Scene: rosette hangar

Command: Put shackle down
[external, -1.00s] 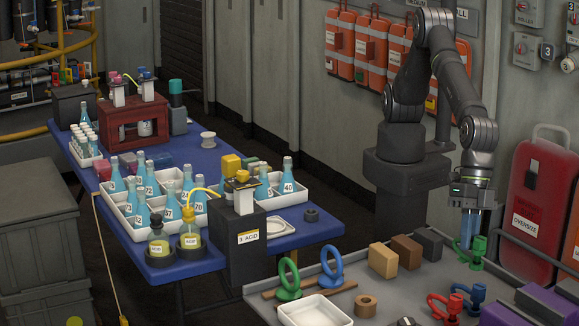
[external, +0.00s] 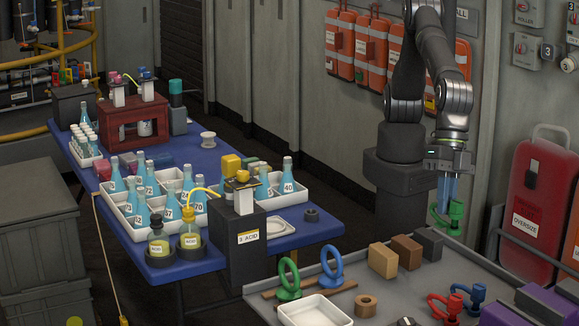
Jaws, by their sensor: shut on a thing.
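My gripper (external: 446,205) is at the right of the external view, pointing down with its blue fingers shut on a green shackle (external: 455,213). The shackle hangs at the fingertips, above the back of the grey table near the dark grey block. Two red shackles (external: 438,308) and a blue shackle (external: 457,300) lie on the grey table (external: 375,290) at the lower right. The finger contact on the shackle is small in the picture.
Tan, brown and dark grey blocks (external: 383,261) stand in a row below the gripper. A green ring (external: 289,278), a blue ring (external: 331,267), a white tray (external: 315,310) and a tan roll (external: 366,305) are to the left. A red case (external: 537,200) stands at right.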

